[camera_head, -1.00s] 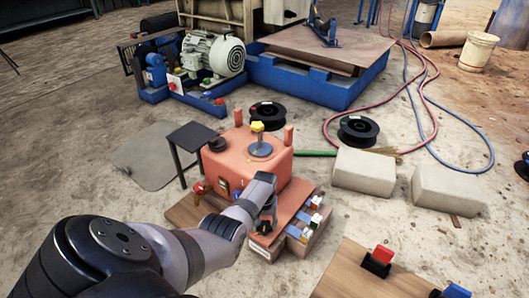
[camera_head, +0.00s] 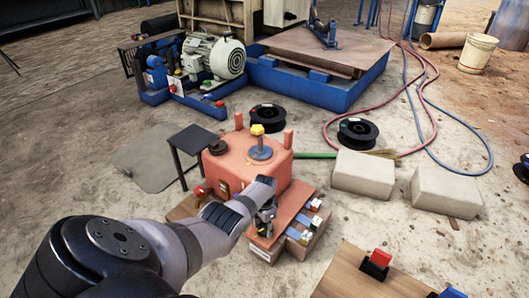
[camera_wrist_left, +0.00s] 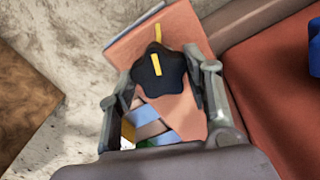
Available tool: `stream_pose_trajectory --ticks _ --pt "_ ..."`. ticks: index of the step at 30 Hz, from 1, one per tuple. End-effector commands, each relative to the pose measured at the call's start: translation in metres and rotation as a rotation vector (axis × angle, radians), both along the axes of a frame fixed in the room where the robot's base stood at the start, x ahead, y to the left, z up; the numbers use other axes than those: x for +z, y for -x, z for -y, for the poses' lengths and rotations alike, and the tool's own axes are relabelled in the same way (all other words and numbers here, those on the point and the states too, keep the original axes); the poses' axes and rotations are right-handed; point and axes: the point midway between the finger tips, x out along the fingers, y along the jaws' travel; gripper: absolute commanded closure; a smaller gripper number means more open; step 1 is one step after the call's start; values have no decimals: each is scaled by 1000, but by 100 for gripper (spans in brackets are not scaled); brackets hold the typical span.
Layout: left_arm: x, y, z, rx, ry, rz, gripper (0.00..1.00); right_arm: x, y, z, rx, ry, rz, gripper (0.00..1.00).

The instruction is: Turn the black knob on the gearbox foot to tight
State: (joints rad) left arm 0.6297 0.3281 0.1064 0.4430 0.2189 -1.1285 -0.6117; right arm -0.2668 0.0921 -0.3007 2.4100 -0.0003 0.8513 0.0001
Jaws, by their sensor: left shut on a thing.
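The gearbox is an orange-red housing (camera_head: 240,168) with a yellow-topped cap (camera_head: 257,130), in the middle of the head view. Its orange foot (camera_wrist_left: 180,25) carries the black lobed knob (camera_wrist_left: 152,82), seen from above in the left wrist view. A yellow stripe on the knob points roughly at a yellow mark (camera_wrist_left: 158,33) on the foot. My left gripper (camera_head: 265,222) is low at the gearbox's front. In the left wrist view its fingers (camera_wrist_left: 163,78) are shut on the knob from both sides. In the head view the gripper hides the knob. My right gripper is out of view.
Small coloured blocks (camera_head: 304,232) sit just right of my left gripper. A wooden board with a red switch (camera_head: 377,262) lies at the front right. Two pale blocks (camera_head: 363,174) and black spools (camera_head: 357,131) stand behind. A small dark table (camera_head: 190,139) is left of the gearbox.

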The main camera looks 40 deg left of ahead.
Motion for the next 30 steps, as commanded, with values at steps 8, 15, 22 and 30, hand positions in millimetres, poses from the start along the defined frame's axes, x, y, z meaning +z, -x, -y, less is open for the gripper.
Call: stream_pose_trajectory --ticks 8,15,22,30 --pt "0 0 0 -132 -1 1 82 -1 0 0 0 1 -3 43" --pt "0 0 0 -176 -1 1 82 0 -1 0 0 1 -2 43" --pt "0 0 0 -181 -1 1 82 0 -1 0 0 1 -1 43" --pt "0 -1 0 -180 -1 1 48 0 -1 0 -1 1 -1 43"
